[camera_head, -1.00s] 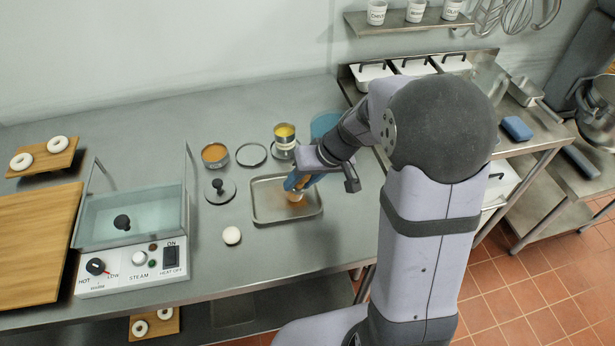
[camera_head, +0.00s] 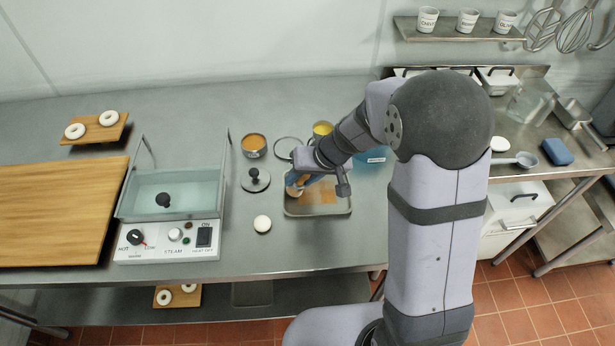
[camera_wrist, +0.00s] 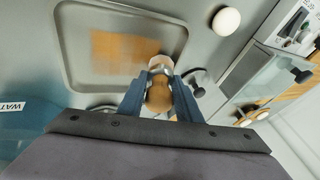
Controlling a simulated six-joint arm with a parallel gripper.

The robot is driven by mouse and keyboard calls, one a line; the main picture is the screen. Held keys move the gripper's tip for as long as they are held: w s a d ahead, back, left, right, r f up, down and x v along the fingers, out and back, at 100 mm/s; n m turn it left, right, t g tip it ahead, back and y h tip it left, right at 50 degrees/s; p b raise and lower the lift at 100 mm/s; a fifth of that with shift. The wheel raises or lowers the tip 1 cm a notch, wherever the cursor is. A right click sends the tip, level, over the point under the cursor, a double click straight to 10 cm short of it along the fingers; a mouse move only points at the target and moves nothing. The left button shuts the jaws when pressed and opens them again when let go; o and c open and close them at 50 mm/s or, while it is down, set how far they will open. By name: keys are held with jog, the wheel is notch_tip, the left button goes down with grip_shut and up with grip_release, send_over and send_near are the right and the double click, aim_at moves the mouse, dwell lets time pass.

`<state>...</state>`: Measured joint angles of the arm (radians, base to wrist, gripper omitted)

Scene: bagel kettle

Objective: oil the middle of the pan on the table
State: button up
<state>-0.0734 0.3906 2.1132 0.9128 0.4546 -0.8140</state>
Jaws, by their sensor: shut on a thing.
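The pan (camera_head: 346,206) is a shallow grey metal tray on the steel table. It also shows in the wrist view (camera_wrist: 72,78). An amber, shiny patch (camera_wrist: 125,48) covers part of its floor, with a streaky edge towards the brush. My gripper (camera_head: 298,184) is shut on a brush with a rounded wooden handle (camera_wrist: 159,96). The pale brush head (camera_wrist: 162,63) points down at the pan's left side in the head view, by the rim. I cannot tell whether the bristles touch the pan.
A tin with orange contents (camera_head: 254,143), a tin with yellow contents (camera_head: 322,129) and a black-knobbed lid (camera_head: 255,180) stand behind and left of the pan. A white ball (camera_head: 262,224) lies front left. A water-filled kettle (camera_head: 180,192) stands farther left.

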jog(key=d+b, duration=0.1)
jog(key=d, duration=0.1)
jog(key=shift+d+f, duration=0.1)
jog(key=shift+d, duration=0.25)
jog(key=shift+s+d+b, duration=0.1)
jog(key=shift+d+b, duration=1.35)
jog(key=shift+d, duration=2.65)
jog(key=shift+a+b, duration=0.15)
jog(key=shift+b, duration=0.15)
jog(key=shift+a, duration=5.35)
notch_tip(320, 180, up, 8)
jog(key=p, duration=0.6)
jog(key=shift+d, duration=0.15)
jog(key=shift+w, duration=0.2)
